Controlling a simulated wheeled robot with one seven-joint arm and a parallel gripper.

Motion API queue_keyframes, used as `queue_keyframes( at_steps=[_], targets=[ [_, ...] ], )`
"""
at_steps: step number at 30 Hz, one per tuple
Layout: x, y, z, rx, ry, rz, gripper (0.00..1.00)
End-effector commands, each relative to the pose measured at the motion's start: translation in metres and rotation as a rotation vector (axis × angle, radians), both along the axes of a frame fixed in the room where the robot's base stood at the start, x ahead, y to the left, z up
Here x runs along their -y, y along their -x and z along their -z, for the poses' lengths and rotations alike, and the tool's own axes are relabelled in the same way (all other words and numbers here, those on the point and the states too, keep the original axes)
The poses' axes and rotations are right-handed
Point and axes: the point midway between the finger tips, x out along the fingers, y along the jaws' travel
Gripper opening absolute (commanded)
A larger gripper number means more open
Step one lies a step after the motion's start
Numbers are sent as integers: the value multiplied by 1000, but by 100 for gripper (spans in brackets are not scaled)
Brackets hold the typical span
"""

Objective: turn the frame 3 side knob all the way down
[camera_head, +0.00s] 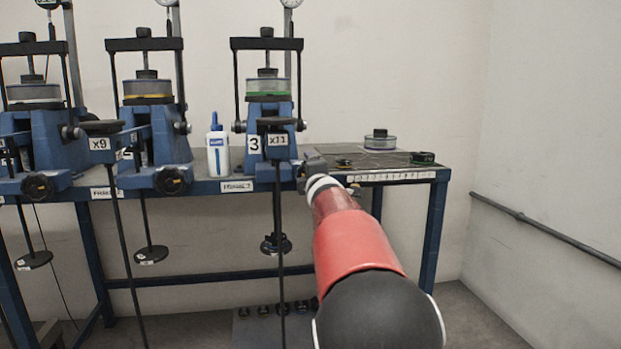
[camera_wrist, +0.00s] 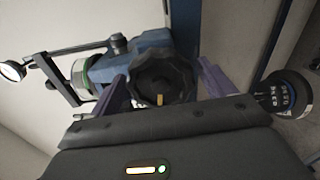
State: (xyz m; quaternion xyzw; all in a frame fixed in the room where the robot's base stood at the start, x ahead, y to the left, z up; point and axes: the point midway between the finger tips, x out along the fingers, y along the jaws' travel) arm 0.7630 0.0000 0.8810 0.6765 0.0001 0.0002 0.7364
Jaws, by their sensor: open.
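Frame 3 (camera_head: 266,112) is a blue stand with a "3" label and a green-ringed sample in the head view. Its knob (camera_wrist: 163,73), black and lobed, is in the middle of the wrist view, with a small yellow mark near its lower edge. My gripper (camera_head: 313,164) is at the right front of frame 3 and hides the knob in the head view. In the wrist view my gripper (camera_wrist: 166,87) is open, with one purple finger on each side of the knob. Gaps show between the fingers and the knob; depth is hard to tell.
Frame 3's lever arm with an "x11" tag (camera_head: 277,140) and a hanging rod is just left of my gripper. A stack of weights (camera_wrist: 288,95) shows at right in the wrist view. A white bottle (camera_head: 217,147) stands left of frame 3. Floor is open at right.

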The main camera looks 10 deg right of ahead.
Motion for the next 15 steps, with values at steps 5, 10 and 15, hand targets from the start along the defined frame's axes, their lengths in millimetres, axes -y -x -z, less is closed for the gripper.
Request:
queue_keyframes(
  at_steps=[5, 10, 15],
  targets=[
    [0, 22, 5, 3, -3, -1, 82],
    [0, 42, 5, 2, -3, -1, 82],
    [0, 54, 3, 1, -1, 0, 82]
  ],
)
